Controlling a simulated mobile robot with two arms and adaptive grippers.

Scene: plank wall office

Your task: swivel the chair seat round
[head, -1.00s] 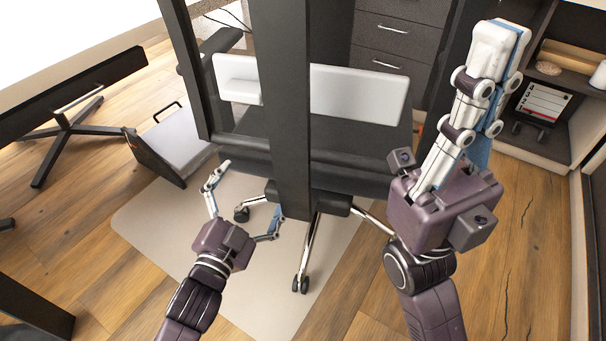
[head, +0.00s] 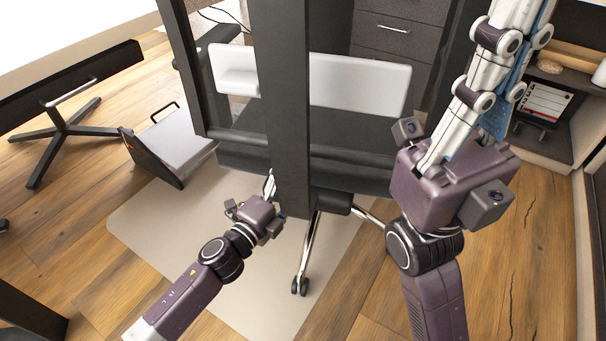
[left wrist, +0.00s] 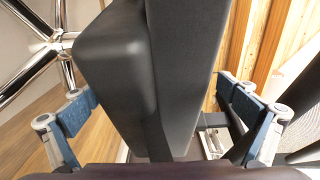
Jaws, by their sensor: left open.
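The office chair stands in the middle of the head view, with a dark seat (head: 345,170), a broad dark upright (head: 288,110) in front of it, and chrome legs (head: 309,245) below.
A pale floor mat (head: 165,225) lies under the chair. A grey footrest (head: 170,140) stands to its left. Dark drawers (head: 393,35) are behind the chair, and a shelf unit (head: 545,150) is at the right. Wood floor is clear at the lower right.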

